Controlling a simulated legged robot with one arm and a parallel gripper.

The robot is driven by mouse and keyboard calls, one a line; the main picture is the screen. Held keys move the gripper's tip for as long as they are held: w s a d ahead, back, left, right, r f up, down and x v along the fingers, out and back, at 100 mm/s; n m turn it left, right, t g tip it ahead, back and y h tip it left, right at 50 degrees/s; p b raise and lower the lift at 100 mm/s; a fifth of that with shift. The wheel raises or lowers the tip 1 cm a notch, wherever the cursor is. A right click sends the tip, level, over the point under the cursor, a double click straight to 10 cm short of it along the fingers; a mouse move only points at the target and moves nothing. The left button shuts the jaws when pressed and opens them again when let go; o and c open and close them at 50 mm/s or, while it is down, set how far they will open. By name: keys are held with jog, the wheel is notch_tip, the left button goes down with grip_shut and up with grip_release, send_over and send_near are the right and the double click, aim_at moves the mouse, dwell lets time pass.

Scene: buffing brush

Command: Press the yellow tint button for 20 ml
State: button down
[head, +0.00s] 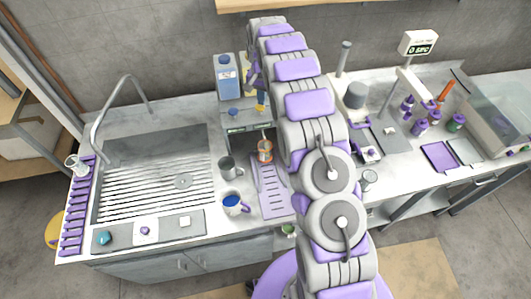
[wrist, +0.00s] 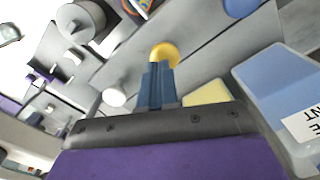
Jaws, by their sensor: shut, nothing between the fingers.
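The yellow button (wrist: 164,53) is a round knob on the grey dispenser top in the wrist view. My gripper (wrist: 160,67) has its blue fingers shut together, empty, with the tips overlapping the near side of the button. I cannot tell whether they touch it or press it. In the head view the yellow button (head: 261,107) shows just below my fingers, at the right of the dispenser (head: 235,128). My arm hides the dispenser's right side. An orange-rimmed tin (head: 265,151) stands in front of the dispenser. The dispenser's small display is too small to read.
A blue tint container (head: 227,80) stands behind the dispenser, and a blue knob (head: 232,112) is on its top. A grey mug (head: 229,168) and a blue-filled mug (head: 235,204) stand near the sink (head: 158,144). A purple drip tray (head: 271,192) lies in front.

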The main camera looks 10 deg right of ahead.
jog(key=shift+f, duration=0.4)
jog(key=shift+a+f, duration=0.45)
jog(key=shift+a, duration=0.2)
jog(key=shift+a+f, duration=0.1)
jog(key=shift+f, duration=0.2)
jog(key=shift+d+r, duration=0.15)
jog(key=shift+d, duration=0.35)
jog(key=shift+a+r, duration=0.25)
jog(key=shift+r, duration=1.05)
jog(key=shift+d, duration=0.1)
jog(key=shift+r+p, duration=0.65)
jog(key=shift+r, duration=2.3)
